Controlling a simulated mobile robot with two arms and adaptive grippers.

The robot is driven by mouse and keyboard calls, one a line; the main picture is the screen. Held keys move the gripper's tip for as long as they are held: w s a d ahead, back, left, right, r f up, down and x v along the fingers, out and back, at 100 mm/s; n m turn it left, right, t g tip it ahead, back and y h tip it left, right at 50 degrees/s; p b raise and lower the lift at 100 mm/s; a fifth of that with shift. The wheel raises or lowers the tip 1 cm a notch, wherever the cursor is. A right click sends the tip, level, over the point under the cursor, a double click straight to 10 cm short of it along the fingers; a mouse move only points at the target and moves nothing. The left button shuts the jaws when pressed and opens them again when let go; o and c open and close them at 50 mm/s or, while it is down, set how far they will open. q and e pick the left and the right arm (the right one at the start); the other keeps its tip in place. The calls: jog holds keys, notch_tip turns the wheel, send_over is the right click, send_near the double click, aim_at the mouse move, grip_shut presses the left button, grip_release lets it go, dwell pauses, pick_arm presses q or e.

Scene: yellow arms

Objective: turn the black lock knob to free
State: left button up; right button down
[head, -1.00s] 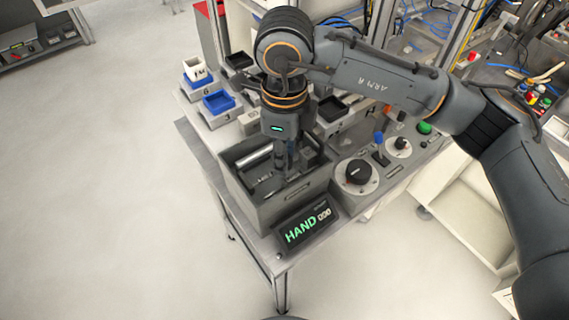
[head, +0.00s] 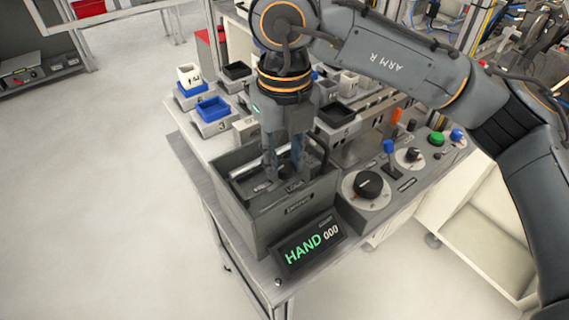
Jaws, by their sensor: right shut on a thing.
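A large black knob (head: 368,184) sits on a round pale dial on the grey bench. A smaller black knob (head: 412,155) sits on another pale dial behind it to the right. I cannot read which one is the lock knob. My right gripper (head: 284,165) points down into the grey bin (head: 298,208), left of both knobs and apart from them. Its fingers are shut on a part in the bin, mostly hidden by the fingers and the bin wall. My left gripper is out of view.
A display (head: 308,245) reading HAND 000 stands in front of the bin. Blue trays (head: 213,108) stand behind. Open floor lies left.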

aim_at(285, 165)
jog(key=shift+m, duration=0.4)
jog(key=c, duration=1)
grip_release()
jog(key=shift+r, duration=0.15)
notch_tip(285, 165, up, 12)
jog(key=shift+f, duration=0.15)
